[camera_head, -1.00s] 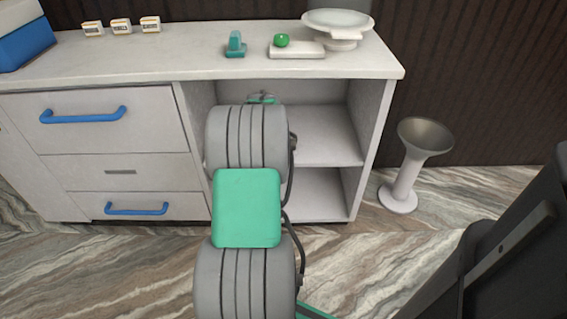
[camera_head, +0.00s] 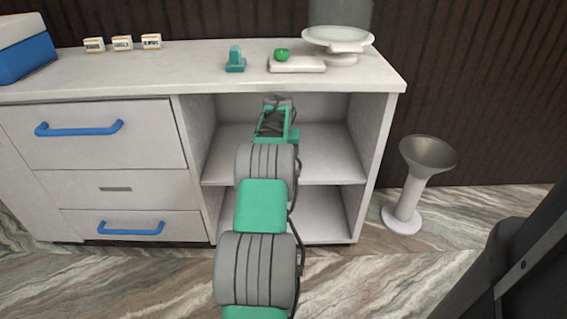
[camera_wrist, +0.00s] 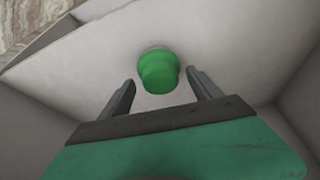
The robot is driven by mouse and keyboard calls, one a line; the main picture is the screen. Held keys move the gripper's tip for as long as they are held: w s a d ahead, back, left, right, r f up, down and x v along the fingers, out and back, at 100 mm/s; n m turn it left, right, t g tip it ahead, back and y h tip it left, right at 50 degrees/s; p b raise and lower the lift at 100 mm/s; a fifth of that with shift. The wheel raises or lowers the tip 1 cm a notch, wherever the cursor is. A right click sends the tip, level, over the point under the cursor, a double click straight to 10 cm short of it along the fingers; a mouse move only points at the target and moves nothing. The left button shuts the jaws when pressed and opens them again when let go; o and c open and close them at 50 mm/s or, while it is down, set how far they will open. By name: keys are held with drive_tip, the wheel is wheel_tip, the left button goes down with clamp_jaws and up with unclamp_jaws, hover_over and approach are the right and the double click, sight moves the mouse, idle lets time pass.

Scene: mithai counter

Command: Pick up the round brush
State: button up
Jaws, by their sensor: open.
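In the wrist view, a green round thing (camera_wrist: 158,72), most likely the round brush, stands on a pale shelf surface. It lies ahead of and between the two dark fingers of my gripper (camera_wrist: 160,80), which is open and empty. The fingers do not visibly touch it. In the head view my gripper (camera_head: 277,102) is at the upper shelf opening of the counter, and the arm hides the green thing there.
The open shelf unit (camera_head: 325,172) has side walls and a countertop (camera_head: 195,72) over the gripper. On top are a teal item (camera_head: 236,62), a green ball (camera_head: 281,55) on a white block and a white dish (camera_head: 338,38). Drawers (camera_head: 110,140) are left; a flared stand (camera_head: 407,195) is right.

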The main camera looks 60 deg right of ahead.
drive_tip(key=shift+r, duration=0.15)
clamp_jaws()
idle(0.6)
drive_tip(key=shift+r, duration=0.1)
drive_tip(key=shift+r+p, duration=0.25)
drive_tip(key=shift+p, duration=0.2)
drive_tip(key=s+a+p, duration=0.2)
drive_tip(key=s+a, duration=0.1)
drive_tip(key=a, duration=0.5)
drive_tip(key=s+a+p, duration=0.1)
drive_tip(key=s+a, duration=0.2)
drive_tip(key=a, duration=0.6)
drive_tip(key=shift+p, duration=0.4)
